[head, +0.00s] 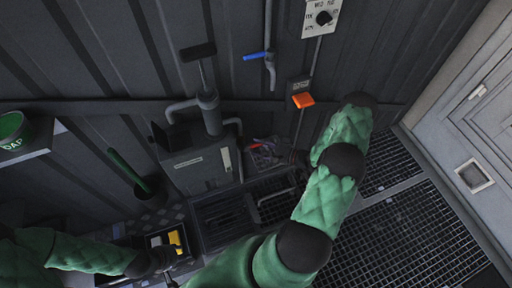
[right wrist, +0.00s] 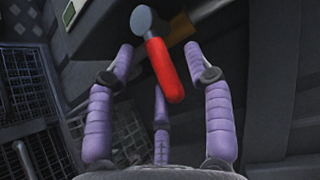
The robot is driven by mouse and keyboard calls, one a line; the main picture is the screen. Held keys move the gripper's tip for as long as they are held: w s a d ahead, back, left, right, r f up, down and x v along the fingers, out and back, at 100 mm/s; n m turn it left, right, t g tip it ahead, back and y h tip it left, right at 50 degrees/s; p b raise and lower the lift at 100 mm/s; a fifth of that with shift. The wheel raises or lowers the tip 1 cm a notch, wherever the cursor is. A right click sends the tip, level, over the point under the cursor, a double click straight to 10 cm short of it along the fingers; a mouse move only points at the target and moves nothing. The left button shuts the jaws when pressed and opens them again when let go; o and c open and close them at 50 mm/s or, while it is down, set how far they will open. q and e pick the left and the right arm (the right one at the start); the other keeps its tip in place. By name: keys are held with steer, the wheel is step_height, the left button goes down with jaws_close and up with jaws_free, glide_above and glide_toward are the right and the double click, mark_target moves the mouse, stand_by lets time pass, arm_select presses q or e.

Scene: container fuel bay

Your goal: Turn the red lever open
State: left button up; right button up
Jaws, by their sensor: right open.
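The red lever (right wrist: 165,72) shows large in the right wrist view, its handle hanging from a round grey hub (right wrist: 143,20). My right gripper (right wrist: 165,75) is open, with purple fingers on both sides of the handle and a third below it. I see gaps between the side fingers and the handle. In the head view my right gripper (head: 265,153) is small, beside the grey box on the wall, and mostly hides the lever. My left gripper (head: 167,260) is at the lower left; its fingers are too dark to read.
A grey pump-like box (head: 198,168) stands against the corrugated wall. A tray with yellow things (head: 174,238) lies near my left gripper. Floor grating (head: 405,240) is clear at the right.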

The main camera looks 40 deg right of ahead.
steer(key=shift+x, duration=0.85)
